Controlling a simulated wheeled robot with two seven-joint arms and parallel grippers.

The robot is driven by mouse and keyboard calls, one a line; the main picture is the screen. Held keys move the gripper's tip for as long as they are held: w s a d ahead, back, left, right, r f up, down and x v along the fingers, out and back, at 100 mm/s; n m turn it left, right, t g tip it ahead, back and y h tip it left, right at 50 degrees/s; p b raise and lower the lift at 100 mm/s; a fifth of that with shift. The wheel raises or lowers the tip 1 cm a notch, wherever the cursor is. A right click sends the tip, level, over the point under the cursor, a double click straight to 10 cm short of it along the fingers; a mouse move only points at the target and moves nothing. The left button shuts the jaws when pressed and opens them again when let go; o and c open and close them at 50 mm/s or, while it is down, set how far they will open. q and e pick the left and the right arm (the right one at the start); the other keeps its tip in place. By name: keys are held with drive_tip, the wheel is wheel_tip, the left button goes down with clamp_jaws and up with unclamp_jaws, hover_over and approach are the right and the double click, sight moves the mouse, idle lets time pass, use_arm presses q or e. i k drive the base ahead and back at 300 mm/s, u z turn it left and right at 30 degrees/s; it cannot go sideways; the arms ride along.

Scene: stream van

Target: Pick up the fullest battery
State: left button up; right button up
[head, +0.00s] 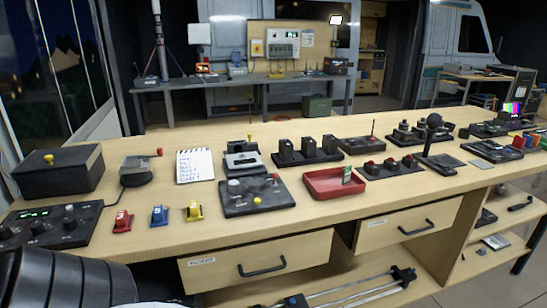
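Three upright black blocks that look like batteries, a left one (286,150), a middle one (308,147) and a right one (330,144), stand in a row on a dark base (310,159) in the middle of the bench. Any charge marks on them are too small to read. Neither gripper is in view. A dark ribbed part at the bottom left appears to be mine, without fingers showing.
The wooden bench (225,225) carries a red tray (322,191) with a small green item, a control panel with a joystick (256,203), a notepad (195,165) and red, blue and yellow pieces. A black box (62,180) stands at left. Bare wood lies along the front edge.

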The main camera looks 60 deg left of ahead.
sight(309, 146)
drive_tip(key=u, duration=1.55)
